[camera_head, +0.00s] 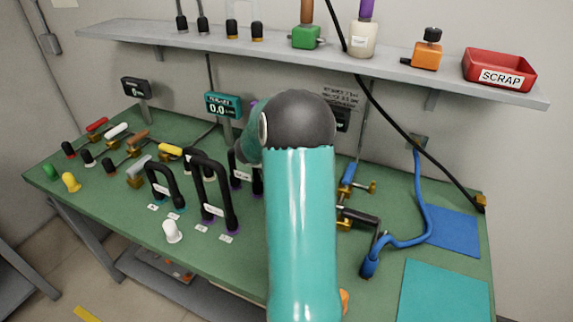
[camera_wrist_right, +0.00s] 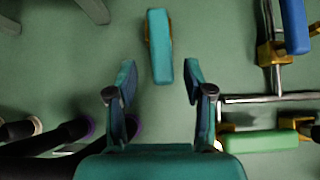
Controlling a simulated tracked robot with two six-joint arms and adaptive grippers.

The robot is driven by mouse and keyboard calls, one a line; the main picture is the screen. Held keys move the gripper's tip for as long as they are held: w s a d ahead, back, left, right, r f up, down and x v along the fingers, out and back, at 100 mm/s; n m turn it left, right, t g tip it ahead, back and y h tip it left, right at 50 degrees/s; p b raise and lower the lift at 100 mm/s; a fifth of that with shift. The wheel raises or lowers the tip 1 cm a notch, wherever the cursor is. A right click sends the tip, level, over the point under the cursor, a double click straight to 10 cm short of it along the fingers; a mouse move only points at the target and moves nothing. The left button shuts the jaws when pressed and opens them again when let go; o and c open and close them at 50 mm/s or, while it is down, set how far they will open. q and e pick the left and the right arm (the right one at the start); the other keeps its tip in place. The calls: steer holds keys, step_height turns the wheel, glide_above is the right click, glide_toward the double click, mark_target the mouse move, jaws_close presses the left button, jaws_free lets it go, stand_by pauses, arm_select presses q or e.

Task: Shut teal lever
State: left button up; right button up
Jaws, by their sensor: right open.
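The teal lever (camera_wrist_right: 161,48) shows in the right wrist view at top centre, its long axis running up and down the picture, with a bit of brass valve under its left side. My right gripper (camera_wrist_right: 160,80) is open. Its two fingertips are apart, either side of the lever's lower end as seen from above, with nothing visibly held. I cannot tell the height between them. In the head view my teal right arm covers the middle of the bench, and I cannot make out the teal lever or the right fingertips there. My left gripper is not in view.
In the wrist view a blue lever (camera_wrist_right: 294,25) and a green lever (camera_wrist_right: 258,141) sit on metal pipes at right; black hoses (camera_wrist_right: 50,141) lie lower left. In the head view black looped hoses (camera_head: 208,190) stand left of my arm. A shelf (camera_head: 270,52) runs behind the bench.

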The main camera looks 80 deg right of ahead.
steer(key=v, duration=0.9)
steer(key=shift+s+d+f, duration=0.1)
steer(key=shift+s+f, duration=0.05)
steer(key=shift+s, duration=0.05)
steer(key=x, duration=1.1)
steer(key=shift+w+d+f, duration=0.2)
steer(key=shift+d+f, duration=0.05)
steer(key=shift+d, duration=0.05)
steer(key=shift+s+a, duration=0.1)
